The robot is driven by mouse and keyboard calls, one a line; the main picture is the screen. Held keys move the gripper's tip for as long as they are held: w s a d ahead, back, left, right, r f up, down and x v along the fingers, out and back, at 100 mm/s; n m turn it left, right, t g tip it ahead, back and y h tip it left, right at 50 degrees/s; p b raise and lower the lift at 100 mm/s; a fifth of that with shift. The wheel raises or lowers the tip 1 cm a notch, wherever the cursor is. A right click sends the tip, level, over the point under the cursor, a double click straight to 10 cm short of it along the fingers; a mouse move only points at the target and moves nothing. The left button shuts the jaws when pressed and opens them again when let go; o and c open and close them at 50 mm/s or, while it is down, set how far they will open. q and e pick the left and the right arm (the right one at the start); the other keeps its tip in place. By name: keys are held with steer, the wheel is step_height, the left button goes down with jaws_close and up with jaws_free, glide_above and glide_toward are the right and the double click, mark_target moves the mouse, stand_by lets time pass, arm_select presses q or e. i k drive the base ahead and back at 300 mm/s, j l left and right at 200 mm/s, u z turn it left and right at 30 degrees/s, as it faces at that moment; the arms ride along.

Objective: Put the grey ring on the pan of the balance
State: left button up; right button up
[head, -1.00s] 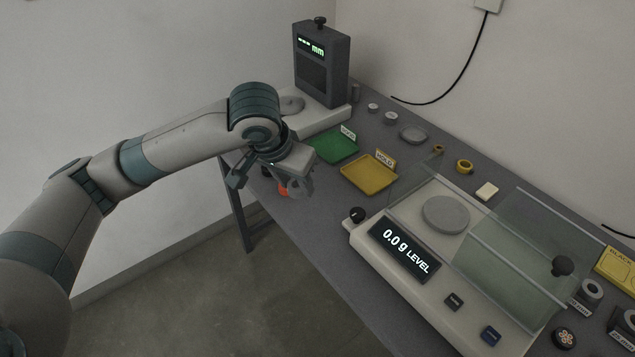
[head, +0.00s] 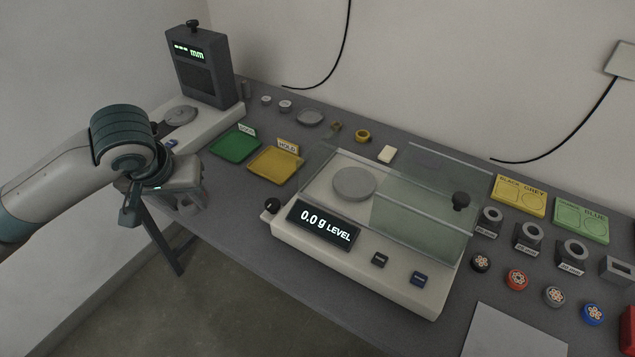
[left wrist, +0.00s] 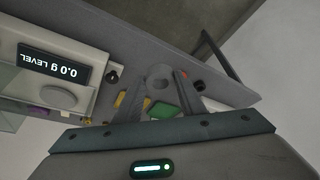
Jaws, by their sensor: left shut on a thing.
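My left gripper (head: 188,200) is at the left of the head view, by the table's front edge, in front of the green tray. In the left wrist view its fingers (left wrist: 160,88) are shut on a flat grey ring (left wrist: 158,72) with a hole in it. In the head view the ring is hard to make out behind the gripper. The white balance (head: 368,275) stands to the gripper's right. Its round grey pan (head: 354,184) is empty and the display reads 0.0 g LEVEL. The glass cover (head: 425,205) lies over the part right of the pan. My right gripper is not in view.
A dark mm gauge (head: 203,72) stands at the back left. Ring stands (head: 528,236) and several cable samples (head: 517,280) are at the right. A black knob (head: 272,205) sits at the balance's left corner.

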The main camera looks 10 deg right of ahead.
mark_target(355, 181)
steer(key=k, duration=0.6)
steer(key=z, duration=1.6)
steer(key=j, duration=0.4)
steer(key=k+j+z, duration=0.1)
steer(key=j, duration=0.25)
steer(key=k+j, duration=0.1)
steer(key=j, duration=0.3)
